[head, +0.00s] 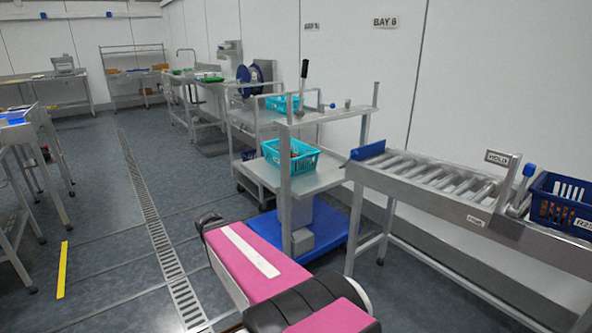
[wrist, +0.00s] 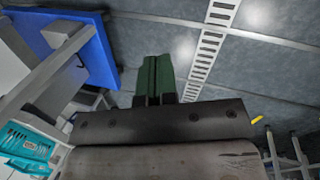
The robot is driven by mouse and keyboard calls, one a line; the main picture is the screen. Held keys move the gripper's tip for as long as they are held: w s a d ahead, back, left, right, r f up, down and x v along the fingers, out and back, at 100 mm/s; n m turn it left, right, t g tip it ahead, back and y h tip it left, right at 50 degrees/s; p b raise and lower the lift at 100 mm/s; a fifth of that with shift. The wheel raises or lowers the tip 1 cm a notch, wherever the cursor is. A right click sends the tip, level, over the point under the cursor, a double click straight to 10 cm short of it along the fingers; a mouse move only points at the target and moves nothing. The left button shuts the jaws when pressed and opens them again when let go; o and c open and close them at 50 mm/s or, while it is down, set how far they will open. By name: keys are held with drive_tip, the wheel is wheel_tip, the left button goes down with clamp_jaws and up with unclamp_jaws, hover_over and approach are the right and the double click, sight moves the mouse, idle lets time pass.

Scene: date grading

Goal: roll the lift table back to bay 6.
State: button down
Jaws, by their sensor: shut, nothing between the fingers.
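The lift table (head: 325,180) looks like the grey metal frame on a blue base (head: 335,238), right of centre in the head view. A teal basket (head: 291,157) stands on its shelf. A black-topped lever (head: 303,75) rises above its frame. In the wrist view, the blue base (wrist: 88,45) is at upper left and the teal basket (wrist: 28,143) at lower left. The BAY 6 sign (head: 385,22) hangs on the wall behind. My gripper (wrist: 155,62) has green fingers, shut and empty, over floor right of the blue base. The head view does not show the fingers clearly.
A roller conveyor (head: 430,178) with a blue crate (head: 565,202) stands close on the right. Another grey trolley (head: 255,118) stands behind the lift table. A drain grating (head: 150,212) crosses open floor on the left. A yellow floor strip (head: 62,270) lies near the left benches.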

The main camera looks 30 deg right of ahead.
drive_tip(key=w+d+r+n+h, duration=0.2)
drive_tip(key=w+d+n+h, duration=0.1)
drive_tip(key=w+d, duration=0.3)
drive_tip(key=n+t+h, duration=0.1)
drive_tip(key=n+h, duration=1.1)
drive_tip(key=n, duration=0.1)
approach(282, 170)
drive_tip(key=shift+m, duration=0.3)
drive_tip(key=d, duration=0.7)
drive_tip(key=shift+w+d+f, duration=0.2)
drive_tip(key=shift+d, duration=0.05)
drive_tip(key=shift+d, duration=0.1)
drive_tip(key=w+d, duration=0.1)
drive_tip(key=d, duration=2.3)
drive_tip(key=shift+w+d, duration=0.2)
drive_tip(key=shift+w, duration=0.15)
drive_tip(key=shift+d+r, duration=0.1)
drive_tip(key=shift+d, duration=0.05)
drive_tip(key=s+a, duration=0.1)
drive_tip(key=a, duration=1.4)
